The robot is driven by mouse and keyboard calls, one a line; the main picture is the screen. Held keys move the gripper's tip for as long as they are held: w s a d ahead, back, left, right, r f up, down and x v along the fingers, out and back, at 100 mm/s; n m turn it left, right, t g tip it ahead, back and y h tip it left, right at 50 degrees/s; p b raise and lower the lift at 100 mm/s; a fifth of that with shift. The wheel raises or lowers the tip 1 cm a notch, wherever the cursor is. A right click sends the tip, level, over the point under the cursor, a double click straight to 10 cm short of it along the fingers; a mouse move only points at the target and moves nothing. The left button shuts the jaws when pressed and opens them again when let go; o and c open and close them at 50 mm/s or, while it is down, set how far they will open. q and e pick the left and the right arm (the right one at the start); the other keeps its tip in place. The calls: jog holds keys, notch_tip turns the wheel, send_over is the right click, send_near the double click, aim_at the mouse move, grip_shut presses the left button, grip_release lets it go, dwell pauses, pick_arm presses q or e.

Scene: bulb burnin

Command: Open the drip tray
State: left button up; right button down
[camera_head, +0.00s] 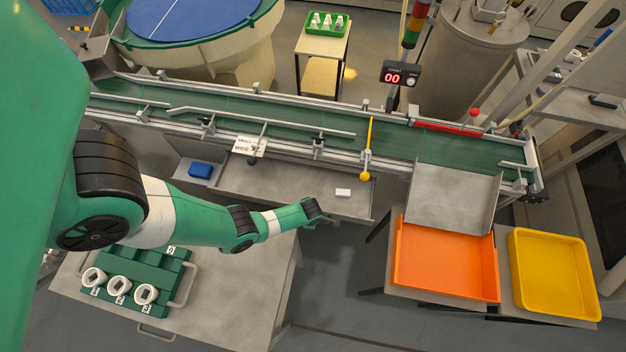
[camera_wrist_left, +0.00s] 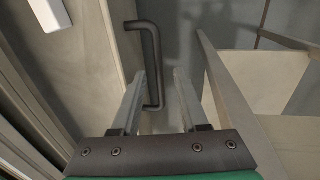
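The grey drip tray (camera_head: 285,188) sits below the conveyor, with a small white block (camera_head: 343,193) on it. In the left wrist view, a dark bar handle (camera_wrist_left: 154,65) stands on the edge of a grey panel (camera_wrist_left: 95,65). My left gripper (camera_wrist_left: 158,85) is open, with its two fingers spread on either side of the handle's near end. I cannot tell whether either finger touches it. In the head view my left gripper (camera_head: 313,212) is at the tray's front edge, small and partly hidden by its own wrist. My right gripper is not in view.
The green conveyor (camera_head: 240,108) with rails runs behind the tray. A blue block (camera_head: 200,170) lies left of it. An orange bin (camera_head: 445,262) and a yellow bin (camera_head: 553,275) stand right. A green rack (camera_head: 150,270) with white sockets is on the front table (camera_head: 225,300).

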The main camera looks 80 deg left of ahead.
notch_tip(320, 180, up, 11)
jog(key=p, duration=1.1)
